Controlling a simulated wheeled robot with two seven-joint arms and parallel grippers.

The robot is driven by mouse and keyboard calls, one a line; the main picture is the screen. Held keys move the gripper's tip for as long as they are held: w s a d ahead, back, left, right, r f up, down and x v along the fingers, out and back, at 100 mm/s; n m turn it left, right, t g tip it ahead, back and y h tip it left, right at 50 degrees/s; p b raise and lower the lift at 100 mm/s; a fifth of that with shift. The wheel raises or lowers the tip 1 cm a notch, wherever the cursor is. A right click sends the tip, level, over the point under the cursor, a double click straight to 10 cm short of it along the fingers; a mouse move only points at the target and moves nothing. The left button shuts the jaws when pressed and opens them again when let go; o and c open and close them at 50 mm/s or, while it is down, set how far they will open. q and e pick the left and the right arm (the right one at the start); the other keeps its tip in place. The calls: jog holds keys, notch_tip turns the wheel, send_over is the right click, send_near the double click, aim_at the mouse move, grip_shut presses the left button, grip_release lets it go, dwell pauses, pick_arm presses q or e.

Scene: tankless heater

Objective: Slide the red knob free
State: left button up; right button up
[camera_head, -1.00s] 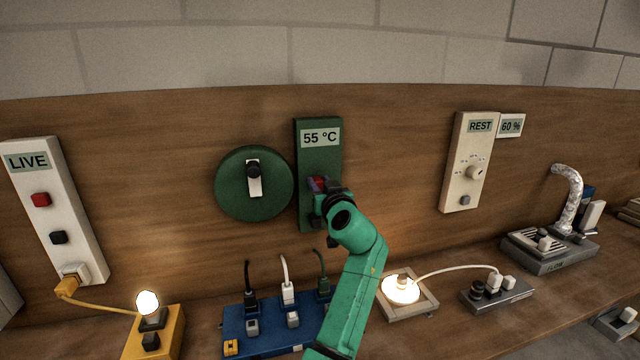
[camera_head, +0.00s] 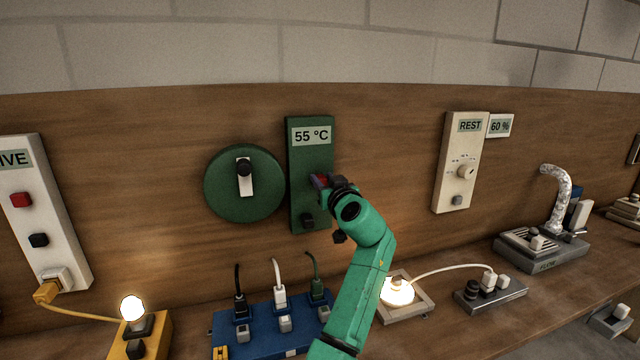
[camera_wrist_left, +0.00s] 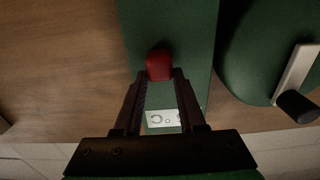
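A green panel (camera_head: 312,160) marked 55 °C is mounted on the wooden wall. My left gripper (camera_head: 322,181) is in front of its right edge, with the red knob (camera_head: 319,179) at its fingertips. In the left wrist view the red knob (camera_wrist_left: 159,66) sits between the tips of the left gripper (camera_wrist_left: 160,74), one finger close on each side. The fingers look closed on it. Whether the knob still touches the panel cannot be told. A dark knob (camera_head: 307,220) shows low on the panel. My right gripper is not in view.
A green round dial (camera_head: 223,194) with a white lever is left of the panel. Below stand a blue socket block (camera_head: 262,331) with several plugs and a lit lamp (camera_head: 397,291). Bare wall (camera_head: 398,150) separates the panel from the REST box (camera_head: 446,175).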

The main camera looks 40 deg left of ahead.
pick_arm(q)
jog(key=o, duration=0.3)
jog(key=shift+w, duration=0.1)
jog(key=shift+w+a+f, duration=0.1)
jog(key=shift+w+f, duration=0.1)
jog(key=shift+w, duration=0.05)
jog(key=shift+s, duration=0.15)
jog(key=b+v, duration=0.5)
jog(key=v, duration=0.9)
jog(key=shift+d, duration=0.2)
